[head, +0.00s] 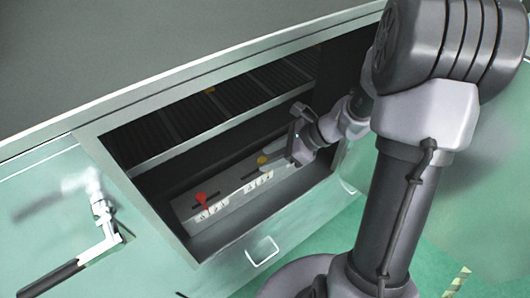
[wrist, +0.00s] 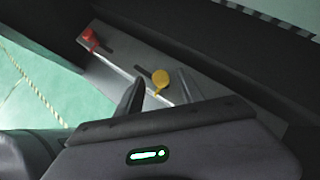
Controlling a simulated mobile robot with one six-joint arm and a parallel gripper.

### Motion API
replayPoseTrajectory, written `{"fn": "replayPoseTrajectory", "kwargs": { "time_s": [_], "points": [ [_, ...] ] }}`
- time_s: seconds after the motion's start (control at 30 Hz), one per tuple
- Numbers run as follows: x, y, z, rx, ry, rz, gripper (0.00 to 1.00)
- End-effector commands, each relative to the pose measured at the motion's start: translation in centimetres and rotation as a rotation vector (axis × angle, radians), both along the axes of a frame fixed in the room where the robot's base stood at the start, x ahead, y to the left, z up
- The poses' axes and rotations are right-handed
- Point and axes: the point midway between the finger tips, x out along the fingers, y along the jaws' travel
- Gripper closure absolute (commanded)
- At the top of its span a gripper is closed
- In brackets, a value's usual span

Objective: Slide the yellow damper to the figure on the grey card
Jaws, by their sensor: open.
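The yellow damper (head: 262,160) is a small round knob standing at a slot in a grey panel inside the cabinet opening. It also shows in the wrist view (wrist: 160,77), just beyond my fingertips. My gripper (head: 294,150) is inside the opening, to the right of the yellow knob. In the wrist view my gripper (wrist: 160,92) is open, its fingers apart and pointing toward the yellow knob. I cannot see clearly whether a finger touches it. White scale cards lie below the slots, but their figures are too small to read. I cannot make out a grey card.
A red knob (head: 200,198) stands at another slot left of the yellow one. The opening's frame surrounds my arm, with a dark ribbed rack (head: 220,105) above. A handle (head: 262,251) sits below the opening, and a steaming pipe with a lever (head: 103,235) is at left.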

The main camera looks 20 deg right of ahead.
Motion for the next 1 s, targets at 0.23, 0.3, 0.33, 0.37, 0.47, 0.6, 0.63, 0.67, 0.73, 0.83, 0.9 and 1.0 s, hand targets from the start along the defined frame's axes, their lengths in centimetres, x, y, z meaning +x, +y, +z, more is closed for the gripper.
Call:
{"fn": "replayPoseTrajectory", "kwargs": {
  "time_s": [0.23,0.3,0.33,0.37,0.47,0.6,0.63,0.67,0.73,0.83,0.9,1.0],
  "points": [
    [0.46,0.97,-0.98,-0.001,-0.001,0.001,0.56],
    [0.45,0.95,-0.93,-0.002,-0.001,0.001,0.56],
    [0.45,0.95,-0.93,-0.002,-0.001,0.001,0.56],
    [0.45,0.95,-0.92,-0.002,-0.001,0.001,0.57],
    [0.44,0.94,-0.91,-0.002,-0.001,0.003,0.77],
    [0.44,0.94,-0.9,-0.002,-0.001,0.003,1.0],
    [0.44,0.94,-0.9,-0.002,-0.001,0.003,1.0],
    [0.44,0.94,-0.9,-0.002,-0.001,0.003,1.0],
    [0.44,0.94,-0.9,-0.002,-0.001,0.003,1.0],
    [0.43,0.93,-0.9,-0.002,-0.001,0.003,1.0],
    [0.44,0.94,-0.89,-0.002,-0.001,0.004,1.0],
    [0.44,0.93,-0.89,-0.002,-0.001,0.004,1.0]
  ]
}}
